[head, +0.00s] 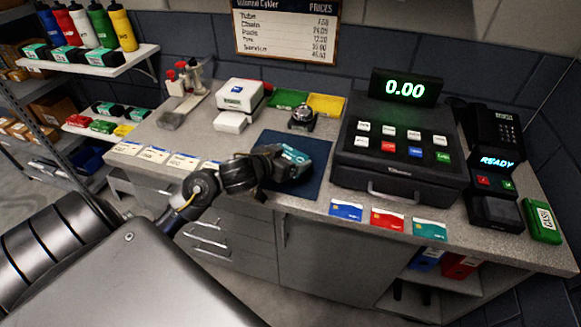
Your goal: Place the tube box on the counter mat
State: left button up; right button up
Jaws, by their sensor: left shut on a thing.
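The tube box, dark with a teal label (293,160), is in the head view near the middle of the counter. My left gripper (276,160) is shut on it from the left. The dark blue counter mat (312,181) lies flat on the counter beneath and around the box. I cannot tell whether the box touches the mat or is a little above it. The gripper and box hide the left middle part of the mat. My right gripper is not in view.
A cash register (400,150) stands right of the mat and a bell (302,117) behind it. A white box (238,94) and a card terminal (495,190) are on the counter. Several cards (388,219) line the front edge. Shelves (110,65) hold bottles and similar boxes.

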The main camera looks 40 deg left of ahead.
pick_arm(q)
jog(key=shift+d+f+b, duration=0.1)
jog(key=shift+f+b, duration=0.25)
jog(key=shift+f, duration=1.3)
jog(key=shift+f, duration=0.1)
jog(key=o, duration=0.9)
jog(key=shift+s+r, duration=0.2)
jog(key=shift+s, duration=0.1)
jog(key=p+v, duration=0.1)
jog(key=v, duration=0.8)
jog(key=shift+s+r+p, duration=0.2)
jog(key=shift+s+p, duration=0.1)
jog(key=shift+s, duration=0.05)
jog(key=shift+v, duration=0.8)
jog(key=shift+d, duration=0.1)
